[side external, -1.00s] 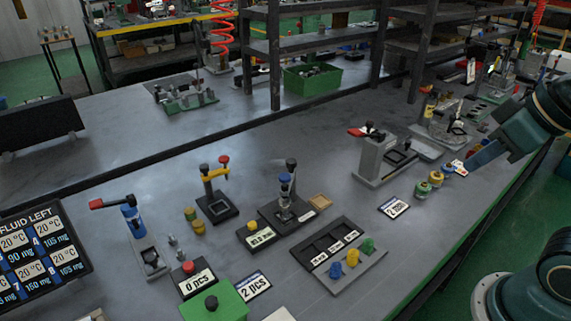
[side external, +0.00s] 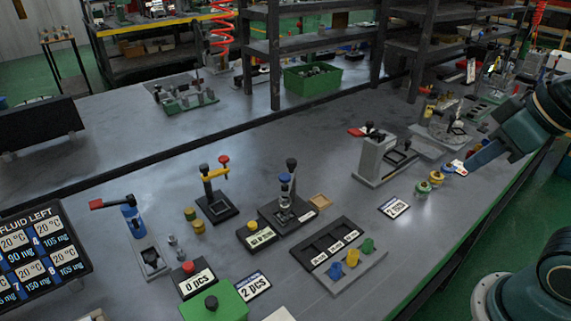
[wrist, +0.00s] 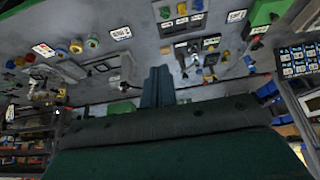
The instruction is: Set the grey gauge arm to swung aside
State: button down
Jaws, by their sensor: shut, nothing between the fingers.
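I cannot tell for certain which part is the grey gauge arm. A grey upright block (side external: 371,160) with a red-tipped lever (side external: 358,131) on top stands right of the bench's middle in the side view. A black post fixture (side external: 214,188) with a yellow cross arm and red knob stands further left. Between them is a post fixture with a blue knob (side external: 285,178) and a grey cylinder. My gripper (side external: 471,167) is shut and empty at the right, apart from all of these. Its fingers also show in the wrist view (wrist: 157,75), pointing over the bench.
Yellow and green round knobs (side external: 436,179) stand close to my gripper. A tray (side external: 345,255) with blue, yellow and green pieces lies near the front edge. A red-handled blue valve (side external: 130,215) stands at the left.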

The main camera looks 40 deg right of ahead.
jog(key=c, duration=1.5)
grip_release()
jog(key=shift+w+r, duration=0.1)
jog(key=o, duration=0.3)
jog(key=shift+w+r, duration=0.15)
jog(key=w+a+r+n+g, duration=0.1)
jog(key=w+r, duration=0.2)
jog(key=w, duration=0.6)
jog(key=w+a+r+n+g, duration=0.1)
jog(key=w+r+g, duration=0.15)
jog(key=w, duration=0.65)
jog(key=w+a+f, duration=0.1)
jog(key=w+f, duration=0.2)
jog(key=w, duration=0.3)
jog(key=w+a+f+n+g, duration=0.1)
jog(key=w+a+f, duration=0.1)
jog(key=w, duration=0.5)
jog(key=w+a+f+g, duration=0.1)
jog(key=w+f, duration=0.4)
jog(key=w, duration=0.1)
jog(key=shift+w+a, duration=0.2)
jog(key=shift+w, duration=0.15)
